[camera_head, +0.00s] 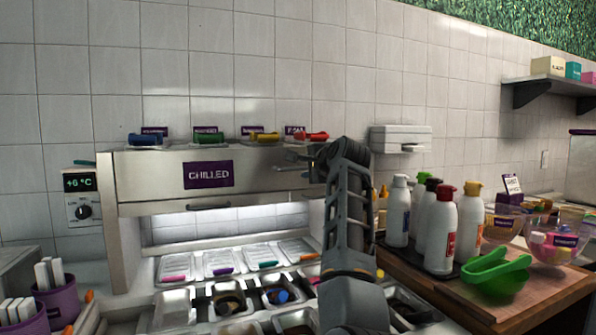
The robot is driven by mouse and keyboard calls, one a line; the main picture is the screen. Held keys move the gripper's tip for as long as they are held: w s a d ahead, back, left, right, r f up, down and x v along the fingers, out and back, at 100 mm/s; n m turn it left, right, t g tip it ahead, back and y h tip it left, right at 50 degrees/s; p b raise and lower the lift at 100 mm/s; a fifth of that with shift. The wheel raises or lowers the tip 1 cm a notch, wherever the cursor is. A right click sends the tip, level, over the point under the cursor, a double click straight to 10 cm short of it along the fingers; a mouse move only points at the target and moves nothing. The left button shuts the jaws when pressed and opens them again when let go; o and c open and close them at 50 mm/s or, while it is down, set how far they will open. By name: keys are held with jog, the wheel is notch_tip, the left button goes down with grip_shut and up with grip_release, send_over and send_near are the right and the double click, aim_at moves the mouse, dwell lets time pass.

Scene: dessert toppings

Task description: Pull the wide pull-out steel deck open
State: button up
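A wide steel unit labelled CHILLED (146,178) stands against the tiled wall, with a dark handle (208,206) along the lower edge of its front. Below its lit opening are steel pans (172,310) in rows, some lidded. I cannot tell for sure which part is the pull-out deck; no front edge of a deck shows clearly. My gripper (284,162) is in front of the right part of the CHILLED panel, above and right of the handle. Its fingers point left, look apart, and hold nothing visible. My arm hides part of the unit's right end and some pans.
Purple cups (60,300) stand at the lower left. Coloured handles (265,137) lie atop the unit. A dispenser (400,138) and shelf (550,85) are on the wall.

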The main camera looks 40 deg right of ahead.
aim_at(300, 169)
jog(key=shift+x, duration=3.4)
jog(key=shift+c, duration=0.5)
jog(key=shift+f, duration=0.1)
grip_shut()
